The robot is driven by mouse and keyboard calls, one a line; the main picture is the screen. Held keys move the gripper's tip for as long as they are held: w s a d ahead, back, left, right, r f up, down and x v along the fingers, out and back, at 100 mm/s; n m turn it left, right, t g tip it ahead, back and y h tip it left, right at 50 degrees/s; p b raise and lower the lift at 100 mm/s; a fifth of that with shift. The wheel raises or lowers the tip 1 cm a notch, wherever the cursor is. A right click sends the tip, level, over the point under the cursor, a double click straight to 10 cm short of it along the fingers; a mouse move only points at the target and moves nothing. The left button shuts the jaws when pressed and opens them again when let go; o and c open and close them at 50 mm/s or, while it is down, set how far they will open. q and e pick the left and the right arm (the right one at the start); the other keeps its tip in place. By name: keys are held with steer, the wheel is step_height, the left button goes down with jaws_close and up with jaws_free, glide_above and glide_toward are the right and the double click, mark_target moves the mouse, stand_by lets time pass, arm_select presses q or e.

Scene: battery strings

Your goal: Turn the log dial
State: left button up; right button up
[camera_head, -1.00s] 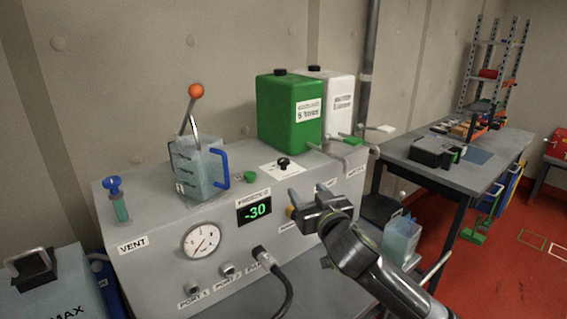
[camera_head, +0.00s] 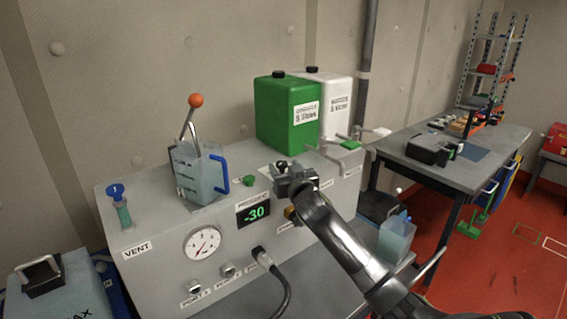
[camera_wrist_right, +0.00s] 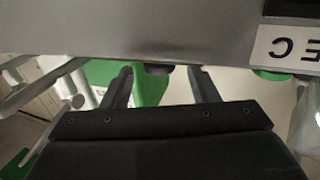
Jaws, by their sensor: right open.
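The log dial is probably the small black knob on the white plate (camera_head: 264,170) on top of the grey console. My right gripper (camera_head: 284,171) now covers most of that spot in the head view, so the knob cannot be made out clearly. In the right wrist view the two fingers (camera_wrist_right: 160,88) stand apart and nothing is gripped. A small dark piece (camera_wrist_right: 158,69) shows between the fingertips; I cannot tell whether it is the dial. My left gripper is not in view.
On the console (camera_head: 150,268) stand a clear jug with blue handle (camera_head: 200,176), an orange-tipped lever (camera_head: 195,101), a blue-topped valve (camera_head: 116,192), a green canister (camera_head: 285,125) and a white one (camera_head: 340,105). A display reads -30 (camera_head: 256,211). A workbench (camera_head: 450,172) is at right.

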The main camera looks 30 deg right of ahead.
steer(key=shift+x, duration=0.85)
